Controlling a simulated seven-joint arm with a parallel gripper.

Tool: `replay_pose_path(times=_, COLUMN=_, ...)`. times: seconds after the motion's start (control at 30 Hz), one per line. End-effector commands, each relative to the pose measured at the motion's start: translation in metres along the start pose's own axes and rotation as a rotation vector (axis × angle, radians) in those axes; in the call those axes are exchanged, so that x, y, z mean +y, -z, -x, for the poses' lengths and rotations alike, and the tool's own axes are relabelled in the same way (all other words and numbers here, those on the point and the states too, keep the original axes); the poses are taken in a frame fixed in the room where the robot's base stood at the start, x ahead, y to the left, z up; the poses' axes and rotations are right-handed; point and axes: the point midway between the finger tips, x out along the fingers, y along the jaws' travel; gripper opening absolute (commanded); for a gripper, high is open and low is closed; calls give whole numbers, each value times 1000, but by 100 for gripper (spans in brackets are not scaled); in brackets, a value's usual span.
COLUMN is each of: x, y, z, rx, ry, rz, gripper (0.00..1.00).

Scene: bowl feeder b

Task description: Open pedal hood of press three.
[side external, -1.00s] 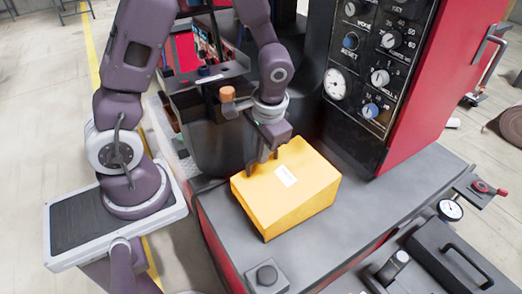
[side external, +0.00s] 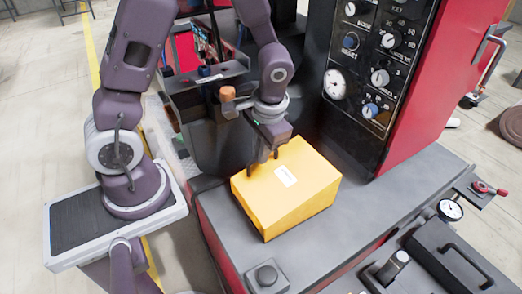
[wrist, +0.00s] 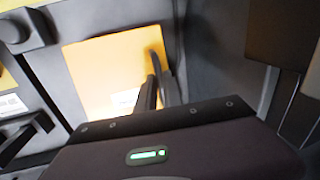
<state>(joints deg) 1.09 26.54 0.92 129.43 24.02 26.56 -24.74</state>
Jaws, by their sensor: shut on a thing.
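The yellow pedal hood (side external: 300,195) is a box-like cover with a white label on top. It sits on the dark grey deck of the press and looks closed. My gripper (side external: 262,165) reaches down from above to the hood's rear left part. In the wrist view the hood (wrist: 100,70) fills the upper middle, and my gripper's dark fingers (wrist: 155,75) are shut on a raised yellow part at its right edge. The fingers hide part of that grip, and what lies under the hood is hidden.
The control panel (side external: 375,60) with dials and a gauge stands behind the hood. A dark grey deck (side external: 345,215) surrounds it. A black button box (side external: 267,276) is at the front. A dark case with a handle (side external: 465,250) and a dial gauge (side external: 451,209) are at the right.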

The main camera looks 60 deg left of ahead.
Motion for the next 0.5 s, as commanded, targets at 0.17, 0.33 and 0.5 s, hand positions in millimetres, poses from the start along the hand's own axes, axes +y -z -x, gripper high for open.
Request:
replay_pose_path(times=0.17, x=0, y=0, z=0, rx=0, ry=1, rz=1, gripper=0)
replay_pose_path(times=0.33, x=0, y=0, z=1, rx=1, ry=6, rz=-1, gripper=0)
replay_pose_path(times=0.5, x=6, y=0, z=8, rx=4, ry=47, rz=-5, gripper=0)
